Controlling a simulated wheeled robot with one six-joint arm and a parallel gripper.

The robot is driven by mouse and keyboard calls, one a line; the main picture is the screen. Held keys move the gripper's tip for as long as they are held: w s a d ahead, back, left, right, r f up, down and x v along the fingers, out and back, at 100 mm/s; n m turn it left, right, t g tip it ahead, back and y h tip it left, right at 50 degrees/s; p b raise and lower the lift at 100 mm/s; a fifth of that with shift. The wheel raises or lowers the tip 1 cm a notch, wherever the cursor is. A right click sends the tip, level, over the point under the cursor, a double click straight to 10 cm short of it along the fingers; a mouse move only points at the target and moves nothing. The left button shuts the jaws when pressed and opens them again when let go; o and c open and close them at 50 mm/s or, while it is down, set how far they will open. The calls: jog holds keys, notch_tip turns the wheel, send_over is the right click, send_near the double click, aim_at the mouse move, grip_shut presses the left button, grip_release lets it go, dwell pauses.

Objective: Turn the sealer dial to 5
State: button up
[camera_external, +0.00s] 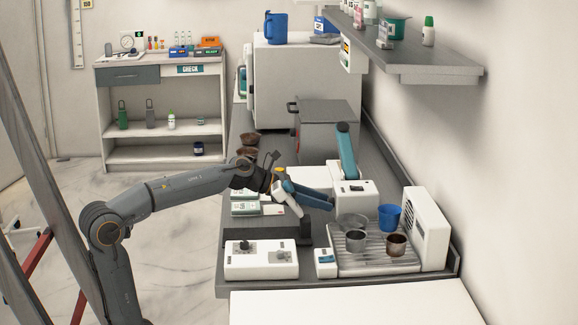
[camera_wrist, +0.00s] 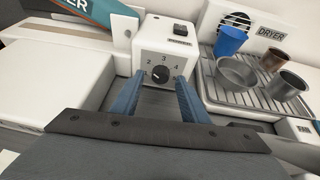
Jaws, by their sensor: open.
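The sealer is a white box (camera_external: 358,198) with a teal lever arm (camera_external: 346,150), standing on the grey counter. In the wrist view, the sealer's front panel (camera_wrist: 147,62) faces me and carries a small black dial (camera_wrist: 160,73) with printed numbers around it; 2, 3 and 4 are readable. The dial's white mark appears to point left, toward the low-number side. My gripper (camera_wrist: 155,88) is open, its two blue fingers either side of the dial, apparently not touching it. In the external view, my gripper (camera_external: 312,202) reaches the sealer's left side; the dial is hidden there.
A dryer rack (camera_external: 385,262) with a blue cup (camera_external: 389,216) and metal cups stands right of the sealer. A white box with knobs (camera_external: 261,260) sits at the front counter edge. A grey lidded box (camera_external: 325,128) stands behind. A shelf (camera_external: 410,55) overhangs the counter.

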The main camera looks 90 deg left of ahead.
grip_shut()
jog(key=shift+p, duration=0.3)
jog(key=shift+d+m+y+p, duration=0.2)
jog(key=shift+m+y+p, duration=0.4)
jog(key=shift+m+p, duration=0.4)
jog(key=shift+f+m+t+y+p, duration=0.1)
jog(key=shift+m+t+y+p, duration=0.25)
jog(key=shift+m+y, duration=0.55)
